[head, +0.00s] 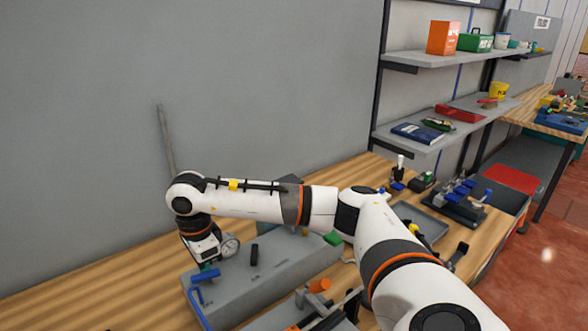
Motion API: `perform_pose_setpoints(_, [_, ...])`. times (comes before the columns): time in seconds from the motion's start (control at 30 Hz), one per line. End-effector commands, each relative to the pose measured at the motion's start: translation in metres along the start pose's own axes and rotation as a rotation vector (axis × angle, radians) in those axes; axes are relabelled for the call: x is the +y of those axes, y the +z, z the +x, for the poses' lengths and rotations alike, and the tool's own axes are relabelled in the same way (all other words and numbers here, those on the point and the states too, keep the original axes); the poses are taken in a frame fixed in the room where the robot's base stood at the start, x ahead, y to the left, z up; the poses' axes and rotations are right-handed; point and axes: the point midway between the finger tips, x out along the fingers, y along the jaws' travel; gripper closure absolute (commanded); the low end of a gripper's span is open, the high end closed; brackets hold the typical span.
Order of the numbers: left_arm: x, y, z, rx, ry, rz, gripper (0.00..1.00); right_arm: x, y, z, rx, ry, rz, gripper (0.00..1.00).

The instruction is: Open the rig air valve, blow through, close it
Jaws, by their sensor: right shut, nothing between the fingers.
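The rig is a grey box (240,291) on the wooden bench at the lower middle. A blue lever (205,275), which looks like the air valve handle, is at its left end, above a curved blue hose (197,300). A round white gauge (230,246) stands just right of my wrist. My right arm reaches across from the lower right and bends down at the left. My right gripper (206,264) points down just above the blue lever; its fingers are small and partly hidden, and it is shut and empty. I cannot tell whether it touches the lever. My left gripper is out of view.
A black upright part (254,255) stands on the box. An orange part (320,285) and dark tools lie in front. A grey tray (420,221) and a blue-handled fixture (462,204) are at the right. The bench (70,285) is clear at the left; a grey wall rises behind.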

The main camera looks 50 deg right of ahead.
Motion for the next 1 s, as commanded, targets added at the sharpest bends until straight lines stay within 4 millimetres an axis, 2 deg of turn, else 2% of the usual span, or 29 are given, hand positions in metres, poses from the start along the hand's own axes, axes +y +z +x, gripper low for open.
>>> perform_pose_setpoints(0.27, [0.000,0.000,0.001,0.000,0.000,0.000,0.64,-0.003,0.000,0.001,-0.003,-0.003,0.002,1.00])
perform_pose_setpoints(0.63, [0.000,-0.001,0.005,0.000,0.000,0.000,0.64,0.005,0.000,0.000,-0.002,-0.002,0.002,1.00])
perform_pose_setpoints(1.0, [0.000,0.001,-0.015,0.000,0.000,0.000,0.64,0.005,0.000,-0.032,-0.001,0.000,0.001,1.00])
